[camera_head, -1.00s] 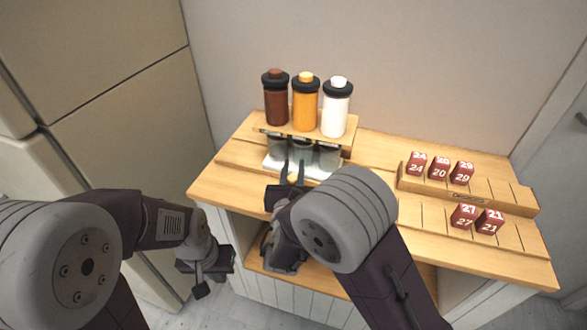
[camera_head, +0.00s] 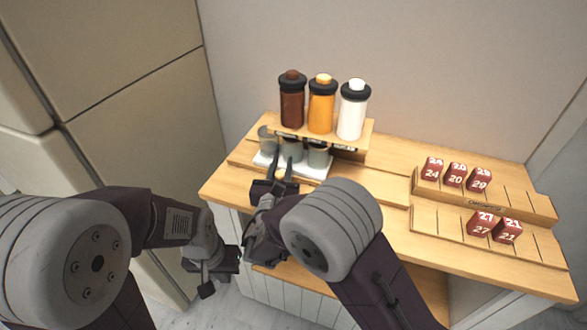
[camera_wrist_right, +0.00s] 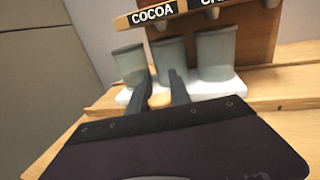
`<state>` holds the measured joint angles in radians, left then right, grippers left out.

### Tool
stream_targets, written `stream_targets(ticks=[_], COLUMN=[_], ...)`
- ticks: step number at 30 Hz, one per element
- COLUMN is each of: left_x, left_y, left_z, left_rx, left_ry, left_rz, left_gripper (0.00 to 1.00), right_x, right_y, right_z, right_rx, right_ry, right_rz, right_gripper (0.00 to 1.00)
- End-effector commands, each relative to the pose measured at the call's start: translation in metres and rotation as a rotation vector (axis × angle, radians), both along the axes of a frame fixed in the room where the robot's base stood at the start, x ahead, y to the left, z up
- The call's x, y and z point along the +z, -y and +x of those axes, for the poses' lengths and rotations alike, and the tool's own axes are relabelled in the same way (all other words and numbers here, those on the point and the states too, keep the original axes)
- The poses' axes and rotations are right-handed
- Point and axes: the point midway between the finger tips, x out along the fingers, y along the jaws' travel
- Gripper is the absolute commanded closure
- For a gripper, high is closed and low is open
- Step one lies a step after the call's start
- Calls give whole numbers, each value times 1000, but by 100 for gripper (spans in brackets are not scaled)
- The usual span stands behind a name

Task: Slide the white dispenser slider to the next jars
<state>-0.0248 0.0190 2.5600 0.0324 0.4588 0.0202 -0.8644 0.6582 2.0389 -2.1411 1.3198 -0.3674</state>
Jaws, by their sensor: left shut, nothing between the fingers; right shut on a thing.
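The white slider (camera_head: 316,171) lies under the wooden dispenser rack (camera_head: 362,140) and carries three grey, see-through jars: left (camera_head: 266,139), middle (camera_head: 291,150) and right (camera_head: 318,155). The left jar stands out past the rack's left end. My right gripper (camera_head: 281,168) is at the slider's front edge. In the right wrist view its fingers are shut on a round wooden knob (camera_wrist_right: 160,100) at the front of the white slider (camera_wrist_right: 235,87). My left gripper (camera_head: 207,282) is shut and empty, low in front of the cart's left side.
Brown (camera_head: 291,104), orange (camera_head: 321,106) and white (camera_head: 353,112) bottles stand on the rack. Red numbered blocks (camera_head: 455,175) sit in slotted wooden holders at the right. The counter (camera_head: 230,180) is clear left of the slider; a tall beige cabinet (camera_head: 150,120) stands beyond.

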Motion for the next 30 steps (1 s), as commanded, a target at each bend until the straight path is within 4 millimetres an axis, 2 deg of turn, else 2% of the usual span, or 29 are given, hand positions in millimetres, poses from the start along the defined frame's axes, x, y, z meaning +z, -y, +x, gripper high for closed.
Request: stream_targets(ticks=[9, 10, 12, 23, 30], left_x=[0, 0, 0, 0, 3], left_y=[0, 0, 0, 0, 0], left_z=[0, 0, 0, 0, 0], left_rx=[0, 0, 0, 0, 0], left_ry=[0, 0, 0, 0, 0], left_rz=[0, 0, 0, 0, 0], left_gripper=[100, 100, 100, 100, 100], right_x=[-1, -1, 0, 0, 0], right_y=[-2, -2, -2, -3, -8], right_z=[0, 0, 0, -5, -55], right_rx=[1, 1, 1, 1, 5], right_ry=[-2, -1, -1, -1, -2], right_rz=[-4, -4, -3, -3, -5], right_gripper=[100, 73, 53, 53, 53])
